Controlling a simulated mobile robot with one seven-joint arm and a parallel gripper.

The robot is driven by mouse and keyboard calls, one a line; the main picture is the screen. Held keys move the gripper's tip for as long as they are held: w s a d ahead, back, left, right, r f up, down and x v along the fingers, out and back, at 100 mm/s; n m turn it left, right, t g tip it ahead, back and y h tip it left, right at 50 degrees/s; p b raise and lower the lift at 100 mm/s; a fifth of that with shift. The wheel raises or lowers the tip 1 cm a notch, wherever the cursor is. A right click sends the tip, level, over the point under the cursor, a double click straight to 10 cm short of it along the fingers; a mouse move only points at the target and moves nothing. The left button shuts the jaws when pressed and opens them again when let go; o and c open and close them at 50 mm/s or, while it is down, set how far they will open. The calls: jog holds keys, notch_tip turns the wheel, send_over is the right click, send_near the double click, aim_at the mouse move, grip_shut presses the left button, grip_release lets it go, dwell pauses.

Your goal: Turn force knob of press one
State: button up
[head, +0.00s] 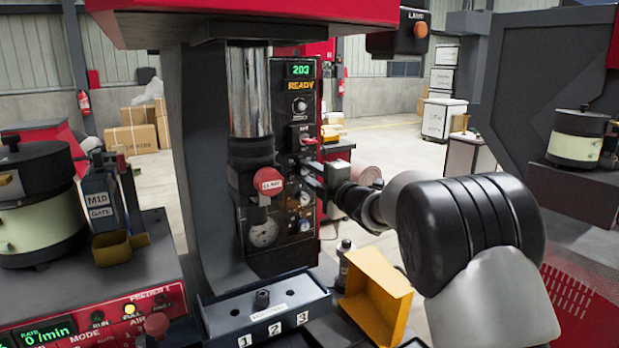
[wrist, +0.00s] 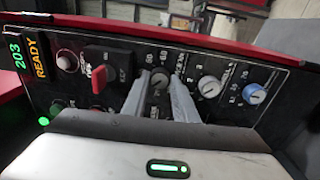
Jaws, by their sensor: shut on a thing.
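The press control panel (head: 281,165) stands upright on the press, with a green 203 display (head: 300,71) and READY below it. My gripper (head: 314,176) reaches the panel from the right. In the wrist view its two grey fingers are closed on either side of a small dark knob (wrist: 159,84), which sits between the fingertips. The knob's label is not legible, and the fingers hide it in the head view. A round knob (wrist: 68,61) and a red switch lever (wrist: 99,79) lie to the left of the fingers in the wrist view.
A white dial (wrist: 209,87) and a blue-faced dial (wrist: 252,94) lie right of the fingers. A red knob (head: 268,182) and a pressure gauge (head: 263,232) stick out left of my gripper. A yellow bin (head: 377,290) and a numbered tray (head: 275,305) stand below.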

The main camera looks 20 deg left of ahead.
jog(key=m, duration=0.4)
jog(key=shift+m, duration=0.4)
jog(key=m, duration=0.4)
jog(key=shift+m+t, duration=0.3)
jog(key=shift+m, duration=0.1)
jog(key=o, duration=1.1)
jog(key=shift+c, duration=0.2)
jog(key=r+b+v, duration=0.1)
jog(key=v, duration=1.6)
jog(key=shift+s+f, duration=0.15)
jog(key=shift+f, duration=0.25)
